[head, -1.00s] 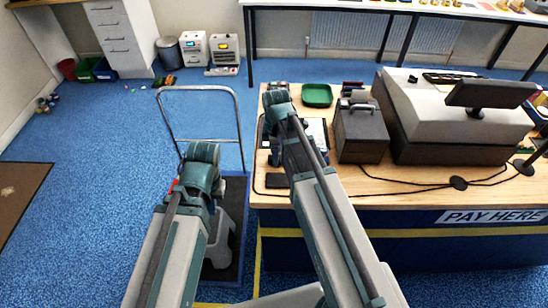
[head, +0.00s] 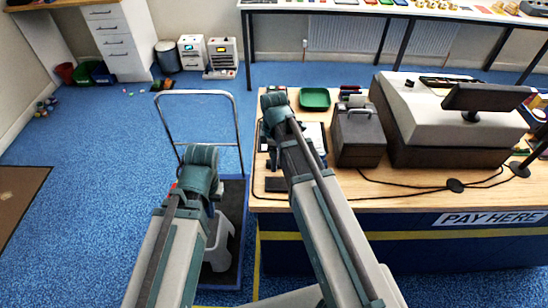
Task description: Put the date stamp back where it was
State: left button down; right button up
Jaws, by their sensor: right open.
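I cannot make out the date stamp for certain in the head view. My right arm reaches over the left end of the wooden counter (head: 410,190). My right gripper (head: 272,158) points down there, mostly hidden by its own wrist and forearm. It is open, beside a clipboard with white paper (head: 314,135). A flat black pad (head: 277,184) lies in front of it near the counter edge. My left arm is held low, left of the counter, over a trolley, and its gripper is hidden.
A dark cash box (head: 358,142), a big till (head: 430,120) and trailing cables stand right of my right arm. A green tray (head: 314,99) and small items lie at the back. A trolley with a metal handle (head: 238,115) stands left of the counter.

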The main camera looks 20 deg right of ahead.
notch_tip(320, 180, up, 11)
jog(key=p, duration=1)
jog(key=shift+r, duration=0.1)
jog(key=s+a+m+h, duration=0.1)
jog(key=s+a+m, duration=0.9)
jog(key=s, duration=0.4)
jog(key=shift+s+a+m, duration=0.15)
jog(key=shift+a+m, duration=0.1)
jog(key=shift+m, duration=0.35)
notch_tip(320, 180, down, 8)
jog(key=b, duration=0.7)
jog(key=shift+r, duration=0.15)
